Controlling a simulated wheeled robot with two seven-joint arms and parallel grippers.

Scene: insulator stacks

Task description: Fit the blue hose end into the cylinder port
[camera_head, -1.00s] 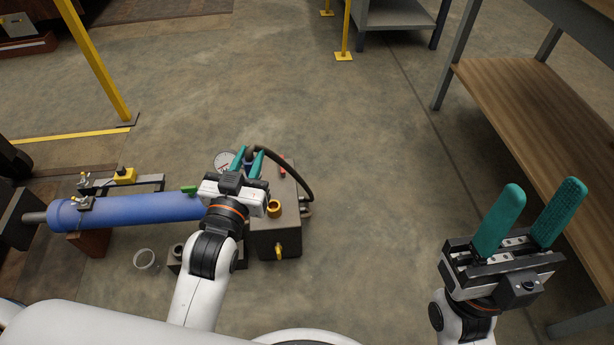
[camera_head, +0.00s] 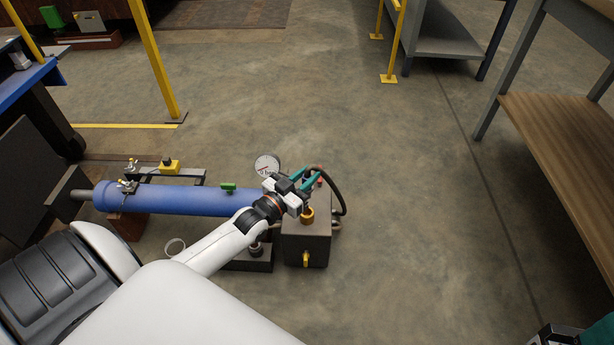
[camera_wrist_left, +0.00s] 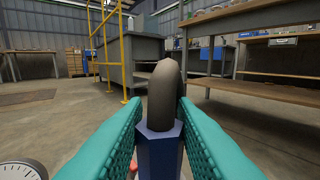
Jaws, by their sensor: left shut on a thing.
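The blue hose end (camera_wrist_left: 158,152) is a blue hex fitting that stands between the teal fingers of my left gripper (camera_head: 308,178), which is shut on it. The dark hose (camera_head: 342,192) arcs from the gripper down to the right side of a dark box. The blue cylinder (camera_head: 190,200) lies horizontally to the left of my left gripper. I cannot make out its port; my left arm and gripper cover its right end. My right gripper (camera_head: 585,335) is only partly in view at the bottom right corner, cut off by the frame edge.
The dark box (camera_head: 307,245) has brass fittings on top and in front. A round gauge (camera_head: 267,165) stands behind my left gripper, and it shows in the wrist view (camera_wrist_left: 22,170). A white ring (camera_head: 175,247) lies before the cylinder. A wooden-shelved bench (camera_head: 560,140) is at right; floor between is clear.

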